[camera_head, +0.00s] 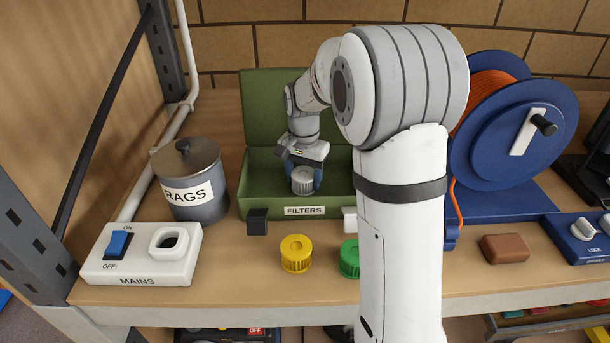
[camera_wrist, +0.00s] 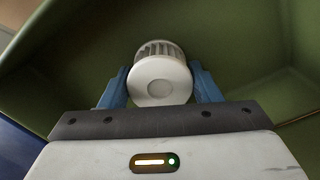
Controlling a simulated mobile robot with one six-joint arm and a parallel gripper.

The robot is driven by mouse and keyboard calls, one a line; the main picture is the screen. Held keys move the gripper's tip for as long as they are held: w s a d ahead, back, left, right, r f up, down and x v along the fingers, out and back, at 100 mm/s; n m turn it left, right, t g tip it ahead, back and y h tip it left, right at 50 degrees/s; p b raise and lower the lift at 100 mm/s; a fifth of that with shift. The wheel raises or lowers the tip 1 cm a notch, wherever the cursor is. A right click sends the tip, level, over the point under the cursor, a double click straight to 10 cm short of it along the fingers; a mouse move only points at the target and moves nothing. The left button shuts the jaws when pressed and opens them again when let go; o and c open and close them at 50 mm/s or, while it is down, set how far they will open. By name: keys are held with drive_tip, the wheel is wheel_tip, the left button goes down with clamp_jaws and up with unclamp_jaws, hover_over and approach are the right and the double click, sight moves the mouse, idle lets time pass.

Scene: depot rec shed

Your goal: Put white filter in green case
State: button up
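The white filter (camera_head: 303,181) is a small ribbed cylinder. It is between the two blue fingers of my gripper (camera_head: 304,176), inside the outline of the open green case (camera_head: 262,203) labelled FILTERS. In the wrist view, the white filter (camera_wrist: 160,78) has a finger against each side, and my gripper (camera_wrist: 161,88) appears shut on it. Green case walls (camera_wrist: 236,40) surround it there. The case's lid stands raised at the back. Whether the filter touches the case floor cannot be told.
A yellow filter (camera_head: 296,253) and a partly hidden green filter (camera_head: 349,259) stand in front of the case. A RAGS canister (camera_head: 190,180) and MAINS switch box (camera_head: 137,255) are at left. A blue cable reel (camera_head: 512,148) and brown block (camera_head: 505,248) are at right.

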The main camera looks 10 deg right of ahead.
sight(303, 173)
drive_tip(key=o, duration=0.4)
wheel_tip(303, 173, up, 12)
drive_tip(key=f, duration=0.1)
drive_tip(key=s+f+n+t, duration=0.1)
drive_tip(key=s+f+n, duration=0.1)
drive_tip(key=s, duration=1)
drive_tip(key=s+f+n+t, duration=0.1)
drive_tip(key=s+f+n, duration=0.2)
drive_tip(key=s, duration=1)
drive_tip(key=n, duration=0.2)
drive_tip(key=shift+d+n+t, duration=0.3)
drive_tip(key=shift+t, duration=0.1)
drive_tip(key=shift+s+f, duration=0.1)
